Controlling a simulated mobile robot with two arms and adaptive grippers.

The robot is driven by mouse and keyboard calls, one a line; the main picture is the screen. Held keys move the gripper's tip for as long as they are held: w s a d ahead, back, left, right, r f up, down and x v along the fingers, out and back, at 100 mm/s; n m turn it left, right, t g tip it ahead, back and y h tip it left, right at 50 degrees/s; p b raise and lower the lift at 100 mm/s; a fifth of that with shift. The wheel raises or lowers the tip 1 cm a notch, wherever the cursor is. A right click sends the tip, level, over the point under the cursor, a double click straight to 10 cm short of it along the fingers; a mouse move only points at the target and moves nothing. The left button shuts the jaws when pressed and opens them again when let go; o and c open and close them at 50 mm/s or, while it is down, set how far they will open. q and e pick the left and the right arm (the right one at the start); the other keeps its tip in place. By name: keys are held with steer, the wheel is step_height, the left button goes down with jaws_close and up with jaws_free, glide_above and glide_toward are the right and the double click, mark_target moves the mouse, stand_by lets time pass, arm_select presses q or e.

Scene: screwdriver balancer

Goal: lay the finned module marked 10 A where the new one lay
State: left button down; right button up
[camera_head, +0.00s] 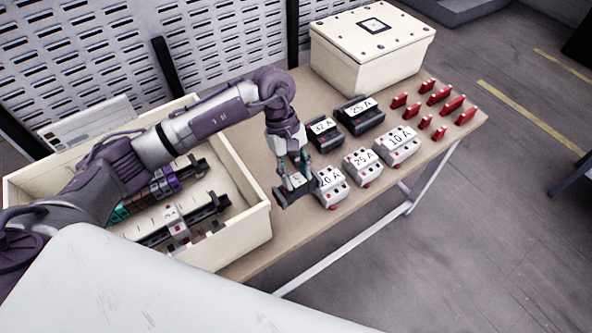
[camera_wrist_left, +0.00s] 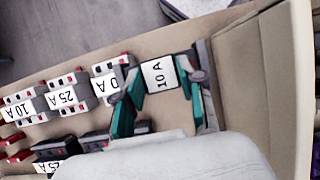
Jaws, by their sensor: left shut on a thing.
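My left gripper (camera_head: 292,184) is shut on a dark finned module with a white label, which reads 10 A in the left wrist view (camera_wrist_left: 160,75). The teal fingers stand on both sides of it. It is over the table, just left of the white 20 A module (camera_head: 331,187); I cannot tell if it touches the table. A white 25 A module (camera_head: 363,168) and a white 10 A module (camera_head: 398,147) continue that row. Behind stand dark finned modules marked 32 A (camera_head: 325,134) and 25 A (camera_head: 360,115). My right gripper is not in view.
A cream open box (camera_head: 255,238) with rails and mounted modules stands left of the gripper, its wall close by. Several red pieces (camera_head: 440,97) lie at the table's right end. A lidded cream box (camera_head: 370,55) stands behind. The table's front edge is near.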

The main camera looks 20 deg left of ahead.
arm_select(q)
steer(key=shift+f, duration=0.5)
step_height(320, 180, down, 6)
steer(key=b, duration=0.4)
steer(key=shift+r+b, duration=0.2)
steer(key=shift+b, duration=0.15)
steer(key=shift+f+b, duration=0.45)
steer(key=shift+b, duration=0.15)
steer(key=c, duration=0.6)
jaws_free()
steer(key=shift+r, duration=0.1)
steer(key=v, duration=1.2)
